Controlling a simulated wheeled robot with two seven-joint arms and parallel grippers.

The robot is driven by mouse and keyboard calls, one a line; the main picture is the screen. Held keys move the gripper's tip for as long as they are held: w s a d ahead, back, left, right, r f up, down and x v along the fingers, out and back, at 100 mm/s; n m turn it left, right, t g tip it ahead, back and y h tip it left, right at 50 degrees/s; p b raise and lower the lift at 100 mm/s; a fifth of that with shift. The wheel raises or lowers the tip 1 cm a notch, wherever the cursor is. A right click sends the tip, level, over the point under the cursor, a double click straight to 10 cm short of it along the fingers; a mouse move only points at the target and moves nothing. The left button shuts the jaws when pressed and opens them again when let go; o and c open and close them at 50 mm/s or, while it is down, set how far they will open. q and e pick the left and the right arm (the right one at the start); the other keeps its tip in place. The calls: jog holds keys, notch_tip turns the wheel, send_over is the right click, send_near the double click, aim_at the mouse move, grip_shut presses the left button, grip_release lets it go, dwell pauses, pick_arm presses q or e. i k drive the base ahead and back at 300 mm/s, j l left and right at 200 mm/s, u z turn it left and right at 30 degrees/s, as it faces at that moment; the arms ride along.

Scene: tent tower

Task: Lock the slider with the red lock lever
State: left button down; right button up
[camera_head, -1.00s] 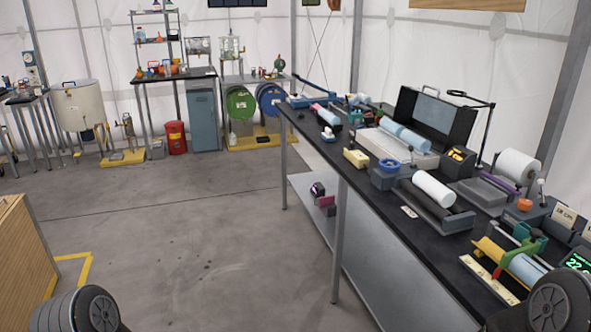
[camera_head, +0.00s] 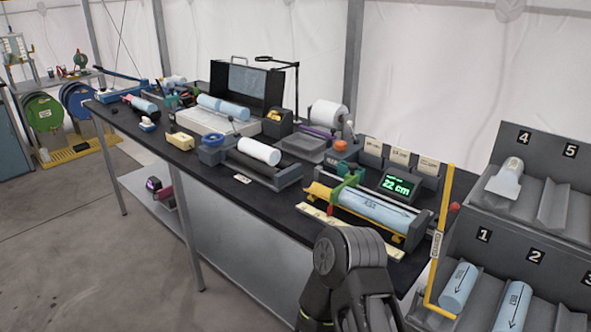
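A measuring device with a green display reading 22 cm (camera_head: 400,184) stands on the right part of the black bench. A light-blue cylinder (camera_head: 375,208) lies along its yellow trough. A green slider (camera_head: 338,188) stands at the cylinder's left end. A small red knob (camera_head: 455,207) shows past the device's right end, beside a yellow bar. One of my arm links stands in front of the bench at bottom centre. Neither gripper's fingers are in view.
A ruler strip (camera_head: 340,226) lies along the bench's front edge. A yellow upright bar (camera_head: 440,235) stands near a grey numbered rack (camera_head: 500,240) at right. Other tools and a white roll (camera_head: 259,151) fill the bench to the left. Floor at lower left is clear.

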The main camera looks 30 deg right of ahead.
aim_at(454, 207)
jog(key=z, duration=1.05)
jog(key=k+j, duration=0.1)
jog(key=k, duration=0.4)
jog(key=i+l, duration=0.1)
jog(key=i, duration=0.35)
